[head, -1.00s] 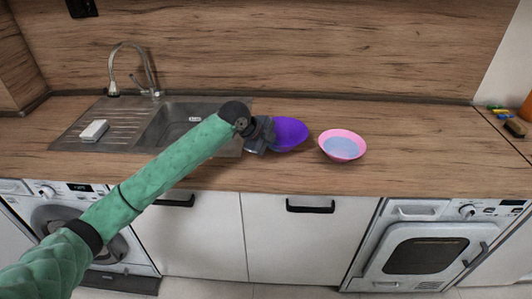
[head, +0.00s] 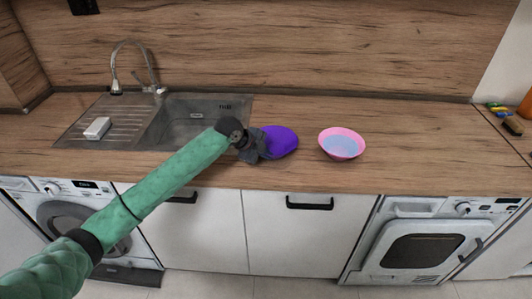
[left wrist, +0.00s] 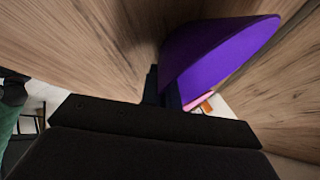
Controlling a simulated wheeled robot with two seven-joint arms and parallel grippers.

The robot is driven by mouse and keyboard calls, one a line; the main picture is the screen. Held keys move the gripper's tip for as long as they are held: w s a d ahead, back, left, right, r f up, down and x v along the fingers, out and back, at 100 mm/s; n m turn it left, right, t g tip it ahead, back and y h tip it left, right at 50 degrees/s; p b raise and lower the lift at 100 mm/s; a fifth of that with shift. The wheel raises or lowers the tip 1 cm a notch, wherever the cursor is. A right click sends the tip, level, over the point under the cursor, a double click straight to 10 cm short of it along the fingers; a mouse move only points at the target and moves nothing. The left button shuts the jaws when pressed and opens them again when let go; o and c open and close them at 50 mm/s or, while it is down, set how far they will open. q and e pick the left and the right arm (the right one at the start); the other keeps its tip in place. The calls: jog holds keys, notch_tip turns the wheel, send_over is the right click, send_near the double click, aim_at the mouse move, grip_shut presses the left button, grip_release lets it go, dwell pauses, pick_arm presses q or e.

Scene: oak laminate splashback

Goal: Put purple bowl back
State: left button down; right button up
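The purple bowl (head: 281,141) is at my left gripper (head: 260,147), just right of the sink and left of the pink bowl. It is tipped, with its rounded outside showing in the head view. In the left wrist view the purple bowl (left wrist: 222,52) reaches up and right from the dark fingers (left wrist: 165,88), which are shut on its rim. Whether the bowl touches the counter is hard to tell. My right gripper is not in view.
A pink bowl (head: 342,135) with a pale blue inside stands on the wooden counter (head: 420,150). The sink (head: 190,118) with its tap (head: 130,70) and a white block (head: 97,128) are at left. Small coloured items (head: 498,110) lie far right. The counter right of the pink bowl is clear.

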pick_arm(q)
jog(key=shift+f, duration=0.1)
jog(key=c, duration=2)
grip_release()
jog(key=o, duration=0.3)
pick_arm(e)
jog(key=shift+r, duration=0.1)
